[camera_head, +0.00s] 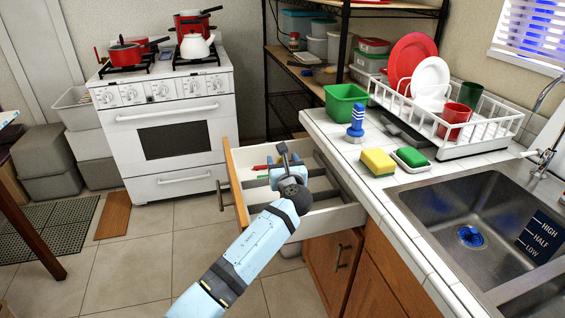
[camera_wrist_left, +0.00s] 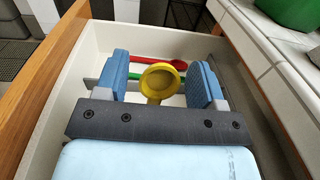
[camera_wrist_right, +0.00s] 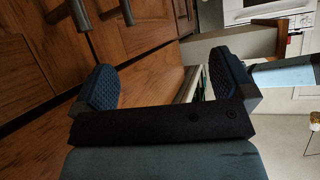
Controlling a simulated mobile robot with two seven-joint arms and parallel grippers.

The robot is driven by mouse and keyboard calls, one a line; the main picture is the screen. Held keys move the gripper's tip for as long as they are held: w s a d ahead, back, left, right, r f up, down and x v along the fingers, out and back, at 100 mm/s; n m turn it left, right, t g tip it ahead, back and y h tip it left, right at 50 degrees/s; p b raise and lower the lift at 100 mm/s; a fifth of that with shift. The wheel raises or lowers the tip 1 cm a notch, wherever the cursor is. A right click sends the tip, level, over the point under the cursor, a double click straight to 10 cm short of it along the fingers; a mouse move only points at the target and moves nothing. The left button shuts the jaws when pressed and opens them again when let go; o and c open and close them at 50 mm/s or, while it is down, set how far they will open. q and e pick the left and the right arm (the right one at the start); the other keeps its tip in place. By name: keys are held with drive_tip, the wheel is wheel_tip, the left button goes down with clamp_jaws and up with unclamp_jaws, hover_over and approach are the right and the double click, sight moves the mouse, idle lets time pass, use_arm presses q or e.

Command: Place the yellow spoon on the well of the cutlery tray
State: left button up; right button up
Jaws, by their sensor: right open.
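The yellow spoon (camera_wrist_left: 160,80) shows in the left wrist view with its round bowl between my left gripper's fingers. There are gaps on both sides of the bowl; its handle runs down out of sight behind the gripper body. My left gripper (camera_head: 285,158) is open, down at the open drawer (camera_head: 339,218). It hides the spoon in the head view. Grey dividers of the cutlery tray (camera_head: 323,194) show inside the drawer. My right gripper (camera_wrist_right: 160,82) is open and empty in front of wooden cabinet fronts in the right wrist view.
A red spoon (camera_wrist_left: 160,60) and a green utensil (camera_wrist_left: 137,76) lie in the drawer beyond the yellow spoon. The drawer's wooden front (camera_head: 238,185) and the counter edge flank my left gripper. A green bin (camera_head: 345,104), brush and sponges stand on the counter above.

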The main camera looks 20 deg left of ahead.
use_arm(q)
drive_tip(key=shift+r, duration=0.1)
drive_tip(key=p+v, duration=0.7)
drive_tip(key=v, duration=0.5)
use_arm(e)
drive_tip(key=shift+s+d+r+g, duration=0.15)
drive_tip(key=shift+d+r+g, duration=0.1)
drive_tip(key=shift+r, duration=0.15)
drive_tip(key=shift+s+d+r+g, duration=0.15)
drive_tip(key=shift+d+r, duration=0.05)
drive_tip(key=shift+r, duration=0.2)
